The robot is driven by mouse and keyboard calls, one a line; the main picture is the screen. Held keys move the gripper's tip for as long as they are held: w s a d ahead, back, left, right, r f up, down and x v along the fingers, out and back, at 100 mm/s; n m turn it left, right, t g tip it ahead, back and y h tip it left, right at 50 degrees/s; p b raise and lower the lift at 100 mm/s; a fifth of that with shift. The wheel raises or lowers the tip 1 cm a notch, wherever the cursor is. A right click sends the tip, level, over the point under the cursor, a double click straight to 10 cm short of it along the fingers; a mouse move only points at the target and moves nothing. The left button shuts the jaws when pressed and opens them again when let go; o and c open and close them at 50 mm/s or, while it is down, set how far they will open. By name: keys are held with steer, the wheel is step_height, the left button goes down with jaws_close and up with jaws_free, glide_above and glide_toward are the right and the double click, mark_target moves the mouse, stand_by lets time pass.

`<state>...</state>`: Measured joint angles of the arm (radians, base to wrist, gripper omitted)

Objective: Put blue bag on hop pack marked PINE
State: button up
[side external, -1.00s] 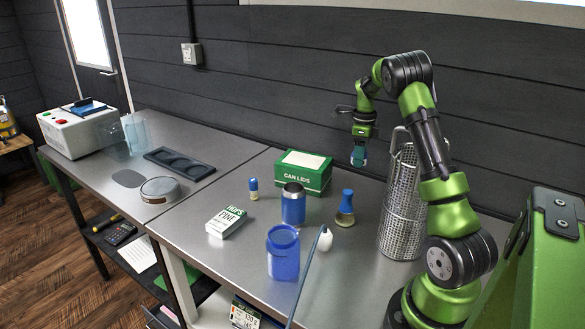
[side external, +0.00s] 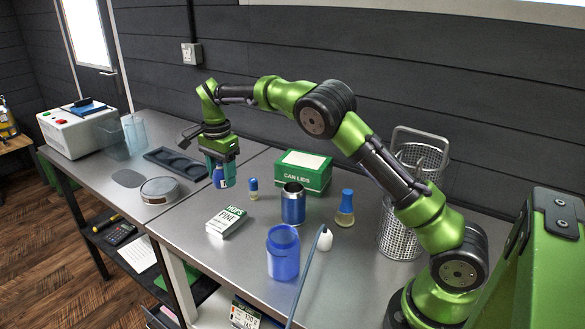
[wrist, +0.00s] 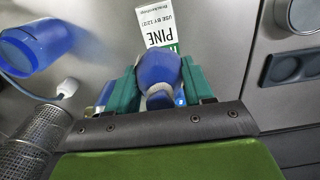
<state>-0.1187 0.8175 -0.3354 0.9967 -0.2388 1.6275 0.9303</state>
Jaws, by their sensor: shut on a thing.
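The blue bag (side external: 219,178) is held between the teal fingers of my gripper (side external: 222,172), above the table. In the wrist view the blue bag (wrist: 158,68) shows as a rounded blue shape between the fingers of my gripper (wrist: 160,82). The hop pack marked PINE (side external: 227,222) is a white and green box lying on the table, below and apart from the bag. In the wrist view the hop pack (wrist: 160,28) shows just beyond the bag, its near end partly hidden by it.
A small blue-capped bottle (side external: 253,189), a blue can (side external: 293,206) and a green CAN LIDS box (side external: 303,172) stand right of my gripper. A blue jar (side external: 283,254), a flask (side external: 345,210) and a wire basket (side external: 392,232) stand farther right. A round tin (side external: 160,190) is left.

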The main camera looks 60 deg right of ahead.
glide_above(226, 217)
step_height(226, 217, down, 6)
steer(key=shift+r, duration=0.25)
steer(key=shift+f, duration=2.2)
steer(key=shift+f, duration=0.1)
steer(key=o, duration=1)
steer(key=shift+o, duration=0.2)
